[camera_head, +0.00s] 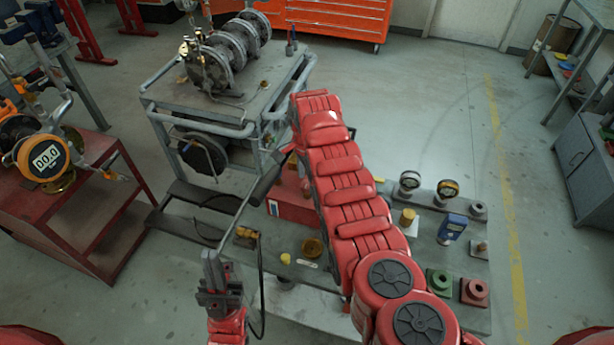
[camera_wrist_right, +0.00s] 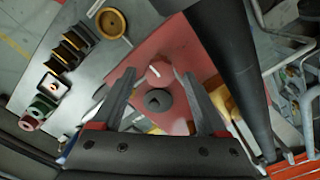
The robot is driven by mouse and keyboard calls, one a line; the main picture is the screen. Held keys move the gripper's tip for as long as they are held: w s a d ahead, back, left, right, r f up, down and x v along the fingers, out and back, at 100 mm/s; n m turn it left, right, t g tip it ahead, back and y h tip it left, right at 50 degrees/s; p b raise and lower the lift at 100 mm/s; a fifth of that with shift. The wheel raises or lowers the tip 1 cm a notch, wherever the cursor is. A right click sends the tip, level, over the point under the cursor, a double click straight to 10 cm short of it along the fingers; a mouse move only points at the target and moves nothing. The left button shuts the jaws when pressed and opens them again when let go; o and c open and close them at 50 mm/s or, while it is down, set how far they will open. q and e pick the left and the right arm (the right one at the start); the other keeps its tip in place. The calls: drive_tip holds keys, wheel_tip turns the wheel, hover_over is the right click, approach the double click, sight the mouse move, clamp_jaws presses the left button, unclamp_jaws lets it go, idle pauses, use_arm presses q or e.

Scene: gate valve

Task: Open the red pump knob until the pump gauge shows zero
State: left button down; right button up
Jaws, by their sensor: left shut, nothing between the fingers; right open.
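A red knob (camera_wrist_right: 160,73) with a pale mark sits on a red box (camera_wrist_right: 196,62) in the right wrist view. A dark grey round knob or cap (camera_wrist_right: 157,100) is beside it. My right gripper (camera_wrist_right: 158,76) is open, with its fingers on either side of the red knob; I see no clear contact. In the head view the red box (camera_head: 292,206) is partly behind my right arm, and the knob is hidden. My left gripper (camera_head: 218,282) is shut and empty, at the lower left of the bench. I cannot tell which gauge is the pump gauge.
A pump cart (camera_head: 270,90) stands behind.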

drive_tip(key=shift+f, duration=0.35)
clamp_jaws()
idle(0.3)
